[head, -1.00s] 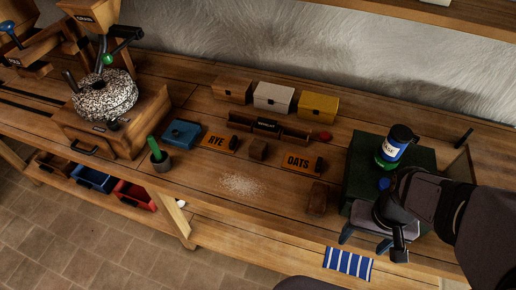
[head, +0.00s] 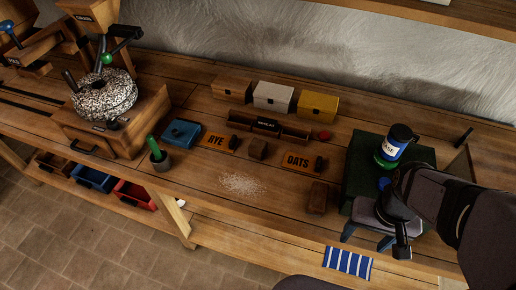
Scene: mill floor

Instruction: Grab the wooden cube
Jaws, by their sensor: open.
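My gripper (head: 367,238) is at the bench's front right, by the dark green box. Its two blue-tipped fingers are spread apart with nothing seen between them. It is well to the right of the cube and nearer the front edge. The cube is fully in view and nothing touches it from above.
A blue-labelled bottle (head: 393,147) stands on the green box (head: 362,163). Behind the cube are a wooden rack (head: 267,125) and several small chests. A stone mill (head: 104,96) stands left. Pale grains (head: 243,184) lie in front.

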